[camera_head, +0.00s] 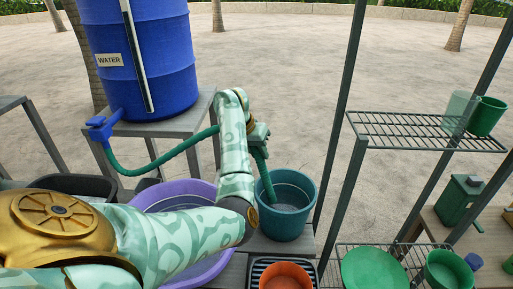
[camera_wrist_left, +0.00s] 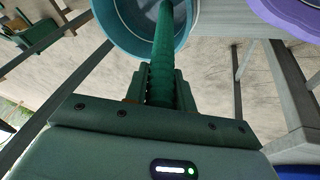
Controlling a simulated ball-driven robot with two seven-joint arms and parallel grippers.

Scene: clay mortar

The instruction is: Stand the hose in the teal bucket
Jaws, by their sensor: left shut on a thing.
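The green hose (camera_head: 170,155) runs from the tap of the blue water barrel (camera_head: 150,55) to my left gripper (camera_head: 259,138). The gripper is shut on the hose above the back-left rim of the teal bucket (camera_head: 297,222). Below the gripper, the hose's free end hangs steeply, slightly tilted, and its lower part shows inside the bucket's mouth. In the left wrist view, the hose (camera_wrist_left: 162,55) comes out between the fingers (camera_wrist_left: 160,90) and reaches across the opening of the teal bucket (camera_wrist_left: 125,30). Whether its tip touches the bottom cannot be told. My right gripper is not in view.
A purple basin (camera_head: 172,193) stands left of the bucket, partly hidden by my left arm. An orange pot (camera_head: 286,276) is in front. A wire rack (camera_head: 425,132) with green pots (camera_head: 487,116) stands to the right. The barrel stands on a grey table (camera_head: 185,124).

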